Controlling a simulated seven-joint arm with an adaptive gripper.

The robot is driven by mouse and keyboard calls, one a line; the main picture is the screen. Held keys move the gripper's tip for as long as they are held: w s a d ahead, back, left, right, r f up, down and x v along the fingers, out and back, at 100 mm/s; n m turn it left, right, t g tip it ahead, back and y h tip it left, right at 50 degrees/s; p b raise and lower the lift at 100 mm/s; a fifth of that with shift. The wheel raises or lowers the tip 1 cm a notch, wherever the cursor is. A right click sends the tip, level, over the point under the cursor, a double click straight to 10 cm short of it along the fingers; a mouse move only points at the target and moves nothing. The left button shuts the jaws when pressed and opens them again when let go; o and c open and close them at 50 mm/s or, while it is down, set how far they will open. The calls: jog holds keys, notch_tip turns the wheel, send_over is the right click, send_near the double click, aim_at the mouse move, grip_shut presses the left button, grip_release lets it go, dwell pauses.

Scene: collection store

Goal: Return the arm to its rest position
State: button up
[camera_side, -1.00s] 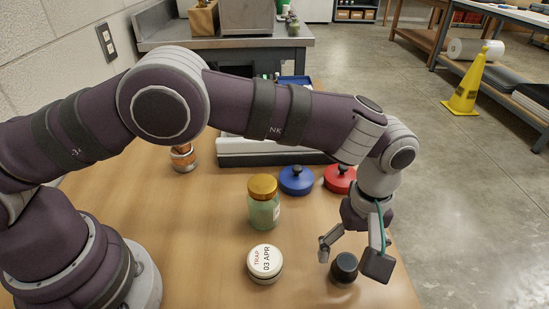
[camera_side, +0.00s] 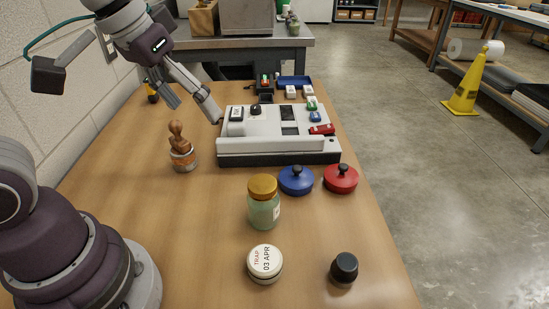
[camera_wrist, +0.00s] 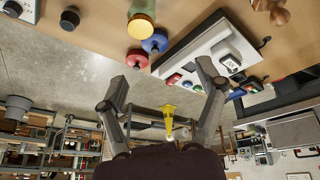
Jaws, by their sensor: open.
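My gripper (camera_side: 196,110) is raised at the upper left of the side view, near the far left of the table and left of the white device. Its two fingers are spread apart with nothing between them. In the wrist view, my gripper (camera_wrist: 170,62) also shows open and empty, with the tabletop upside down along the top edge. The black knob-like piece (camera_side: 343,268) stands alone on the table at the near right, far from my gripper.
The white device (camera_side: 278,148) sits mid-table. A gold-lidded jar (camera_side: 263,208), a tin marked TRAP (camera_side: 265,263), blue lid (camera_side: 296,181) and red lid (camera_side: 341,179) stand in front. A wooden piece in a small tin (camera_side: 183,158) is left. A wall (camera_side: 45,130) runs along the left.

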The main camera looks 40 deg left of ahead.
jog(key=shift+m+t, duration=0.4)
jog(key=shift+m, duration=0.4)
jog(key=s, duration=0.1)
jog(key=s+a+f, duration=0.2)
jog(key=shift+s+f, duration=0.1)
jog(key=shift+s, duration=0.15)
